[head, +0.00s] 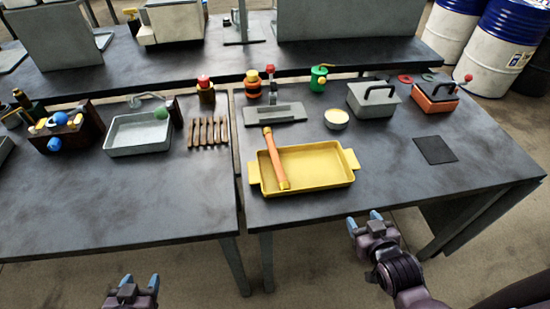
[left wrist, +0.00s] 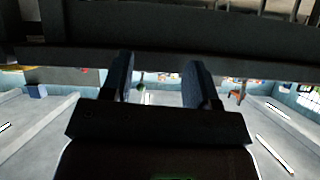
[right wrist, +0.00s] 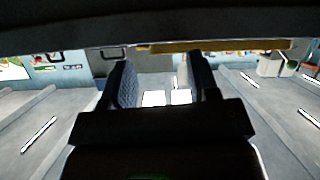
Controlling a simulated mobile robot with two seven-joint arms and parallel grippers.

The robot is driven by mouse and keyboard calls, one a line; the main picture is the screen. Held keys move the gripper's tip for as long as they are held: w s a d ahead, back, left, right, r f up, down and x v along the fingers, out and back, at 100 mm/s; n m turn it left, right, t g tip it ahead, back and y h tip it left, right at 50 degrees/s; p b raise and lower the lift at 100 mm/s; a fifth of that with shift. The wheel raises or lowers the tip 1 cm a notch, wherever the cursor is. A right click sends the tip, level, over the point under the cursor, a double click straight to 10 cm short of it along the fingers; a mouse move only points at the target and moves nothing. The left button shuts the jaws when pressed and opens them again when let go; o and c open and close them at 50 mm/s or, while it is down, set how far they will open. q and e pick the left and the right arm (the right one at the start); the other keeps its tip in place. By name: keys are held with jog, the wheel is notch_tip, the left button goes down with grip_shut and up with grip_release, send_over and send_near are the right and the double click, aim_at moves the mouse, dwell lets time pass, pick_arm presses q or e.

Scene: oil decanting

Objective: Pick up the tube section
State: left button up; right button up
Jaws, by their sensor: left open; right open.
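The tube section is most likely the orange tube (head: 274,160) that leans in the yellow tray (head: 325,184). Its upper end rests over the tray's back edge and its lower end is inside, toward the tray's left. My right gripper (head: 365,222) is open and empty, in front of the table's edge and right of the tray. My left gripper (head: 139,284) is open and empty, low in front of the left table. The wrist views show both pairs of fingers apart with nothing between them: left (left wrist: 160,85), right (right wrist: 158,85).
A grey tray (head: 140,151) and several brown slats (head: 208,132) lie on the left table. Behind the yellow tray are a grey plate stand (head: 275,114), a small bowl (head: 336,118) and a grey lidded box (head: 372,101). A dark square mat (head: 435,150) lies right. The front table strips are clear.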

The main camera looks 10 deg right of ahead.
jog(key=w+a+r+n+t+y+b, duration=0.45)
jog(key=w+a+r+n+y, duration=0.45)
jog(key=w+a+r, duration=1.05)
jog(key=s+a+r+n+g+y+b, duration=0.15)
jog(key=a+r+n+g+y, duration=0.65)
jog(key=n, duration=0.8)
jog(key=s+a+r+n+g+y+b, duration=0.15)
jog(key=a+r+n+g+y, duration=0.25)
jog(key=a+r+n+g, duration=0.85)
jog(key=n+t+h+b, duration=0.2)
jog(key=n+t+h, duration=0.1)
jog(key=n+h, duration=2.6)
send_near(274, 156)
jog(key=d+n+y, duration=0.4)
jog(key=n+y, duration=0.1)
jog(key=x, duration=0.4)
jog(key=shift+d+x, duration=0.2)
jog(key=shift+x, duration=2.55)
pick_arm(q)
notch_tip(274, 156, down, 10)
jog(key=shift+s+d+f+g, duration=0.2)
jog(key=shift+s+g, duration=0.05)
jog(key=shift+g, duration=0.15)
